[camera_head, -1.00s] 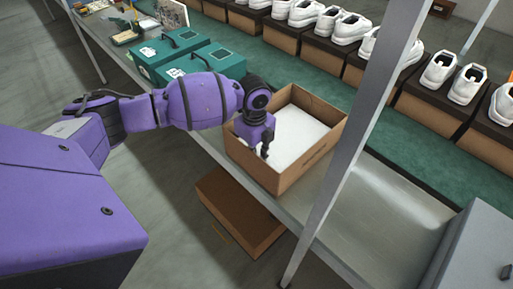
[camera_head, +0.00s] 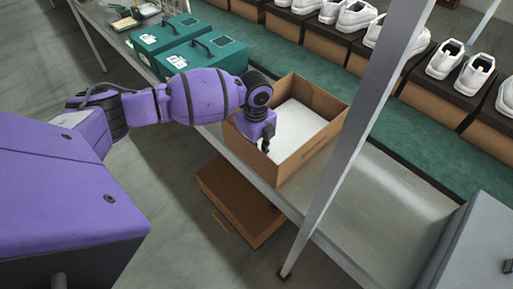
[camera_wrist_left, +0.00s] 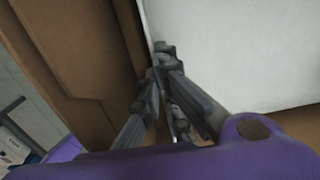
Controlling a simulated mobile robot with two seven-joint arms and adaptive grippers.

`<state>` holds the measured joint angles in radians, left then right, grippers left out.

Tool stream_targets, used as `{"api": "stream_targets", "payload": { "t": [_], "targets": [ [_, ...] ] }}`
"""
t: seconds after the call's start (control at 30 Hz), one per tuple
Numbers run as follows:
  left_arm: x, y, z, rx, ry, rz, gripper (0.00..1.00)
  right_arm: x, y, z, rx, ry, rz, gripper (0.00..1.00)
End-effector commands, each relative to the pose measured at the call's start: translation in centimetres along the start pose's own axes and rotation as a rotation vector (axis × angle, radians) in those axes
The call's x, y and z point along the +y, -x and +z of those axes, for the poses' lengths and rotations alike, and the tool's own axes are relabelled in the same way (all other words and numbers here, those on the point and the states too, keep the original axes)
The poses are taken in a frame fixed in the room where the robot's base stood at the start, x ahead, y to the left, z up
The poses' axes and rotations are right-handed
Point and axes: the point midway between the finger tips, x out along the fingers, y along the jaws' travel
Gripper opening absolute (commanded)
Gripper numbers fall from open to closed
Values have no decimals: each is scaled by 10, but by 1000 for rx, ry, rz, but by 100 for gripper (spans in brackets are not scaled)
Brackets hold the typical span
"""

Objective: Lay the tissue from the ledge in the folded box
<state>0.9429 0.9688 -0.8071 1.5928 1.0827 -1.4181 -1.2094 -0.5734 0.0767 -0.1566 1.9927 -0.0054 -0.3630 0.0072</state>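The open brown box (camera_head: 329,104) stands on the grey ledge behind my left arm. The white tissue (camera_head: 300,125) lies as a flat sheet inside it; it also fills the upper right of the left wrist view (camera_wrist_left: 235,45). My left gripper (camera_head: 264,148) reaches down inside the box at its left end. In the left wrist view its fingers (camera_wrist_left: 160,65) come together at a corner of the tissue and look shut on it. The fingers hide that corner. My right gripper is in neither view.
Two green cases (camera_head: 206,55) stand left of the box. A grey post (camera_head: 350,150) rises right of it, with bare ledge (camera_head: 385,200) beyond. Several white shoes on boxes (camera_head: 459,62) line the back. A brown carton (camera_head: 232,200) sits below the ledge.

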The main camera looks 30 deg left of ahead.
Motion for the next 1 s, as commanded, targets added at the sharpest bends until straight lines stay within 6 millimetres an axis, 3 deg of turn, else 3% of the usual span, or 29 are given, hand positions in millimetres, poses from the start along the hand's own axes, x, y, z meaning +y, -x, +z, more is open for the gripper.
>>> {"api": "stream_targets", "payload": {
  "t": [1.0],
  "targets": [
    [0, -13, 0, 0, 0, 1, 0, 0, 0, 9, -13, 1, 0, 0]
  ]
}}
